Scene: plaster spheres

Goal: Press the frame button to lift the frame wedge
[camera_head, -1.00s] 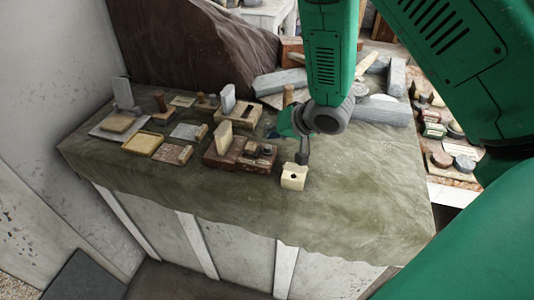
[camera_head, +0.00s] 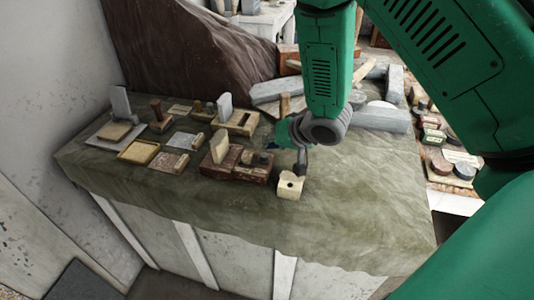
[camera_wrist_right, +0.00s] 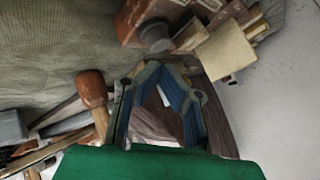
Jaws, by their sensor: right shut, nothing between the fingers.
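A dark red-brown block (camera_head: 250,172) on the cloth-covered bench carries an upright pale wedge (camera_head: 220,146) and a dark round knob (camera_head: 263,158). Behind it, a pale wooden frame (camera_head: 244,124) with an opening holds another upright pale wedge (camera_head: 224,107). I cannot tell for certain which is the frame button. My right gripper (camera_head: 301,165) points down just right of the red-brown block, above or beside a small cream block with a hole (camera_head: 289,187). In the right wrist view its fingers (camera_wrist_right: 165,70) are shut and empty, apart from a dark round knob (camera_wrist_right: 155,36). My left gripper is out of view.
A shallow yellow tray (camera_head: 138,152) and several small plaques and blocks stand to the left. A wooden mallet (camera_wrist_right: 91,90) shows in the wrist view. The bench's front right (camera_head: 365,210) is clear.

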